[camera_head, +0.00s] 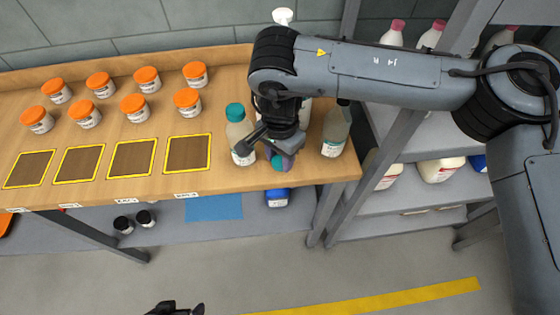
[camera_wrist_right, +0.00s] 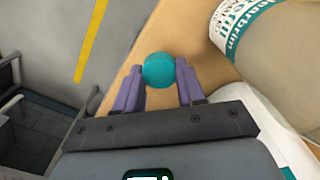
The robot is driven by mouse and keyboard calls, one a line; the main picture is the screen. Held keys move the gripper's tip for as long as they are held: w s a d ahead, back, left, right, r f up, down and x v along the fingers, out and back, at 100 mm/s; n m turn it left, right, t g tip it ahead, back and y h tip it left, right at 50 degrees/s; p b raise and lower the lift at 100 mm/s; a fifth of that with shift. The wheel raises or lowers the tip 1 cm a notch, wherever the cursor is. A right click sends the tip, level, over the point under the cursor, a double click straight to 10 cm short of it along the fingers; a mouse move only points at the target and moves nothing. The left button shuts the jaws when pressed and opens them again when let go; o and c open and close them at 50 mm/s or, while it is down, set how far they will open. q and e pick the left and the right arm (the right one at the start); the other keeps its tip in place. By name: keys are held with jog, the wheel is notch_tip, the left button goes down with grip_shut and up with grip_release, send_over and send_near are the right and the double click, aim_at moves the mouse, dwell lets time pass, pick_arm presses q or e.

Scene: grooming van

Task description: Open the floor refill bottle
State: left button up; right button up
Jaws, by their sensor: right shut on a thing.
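My right gripper (camera_head: 281,160) is low over the front edge of the wooden bench. In the right wrist view its purple fingers are shut on a round teal cap (camera_wrist_right: 160,70). What is under the cap is hidden there. A clear bottle with a teal cap (camera_head: 238,138) stands upright just left of the gripper. A second bottle with a teal-striped label (camera_head: 335,135) stands to its right, its top dark and no teal cap showing. I cannot read which is the floor refill bottle. A dark gripper part, my left (camera_head: 175,308), shows at the bottom edge; its fingers are unclear.
Several orange-lidded jars (camera_head: 98,85) stand on the bench (camera_head: 225,75) behind yellow-framed dark squares (camera_head: 187,153). A blue container (camera_head: 277,197) and dark jars sit on the shelf below. A metal rack with white bottles (camera_head: 440,168) stands at right.

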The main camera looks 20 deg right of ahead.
jog(key=shift+f, duration=0.95)
jog(key=shift+f+b, duration=0.25)
jog(key=shift+b, duration=0.25)
jog(key=shift+w+d+r, duration=0.1)
jog(key=shift+w, duration=0.05)
jog(key=o, duration=1.2)
jog(key=shift+c, duration=0.2)
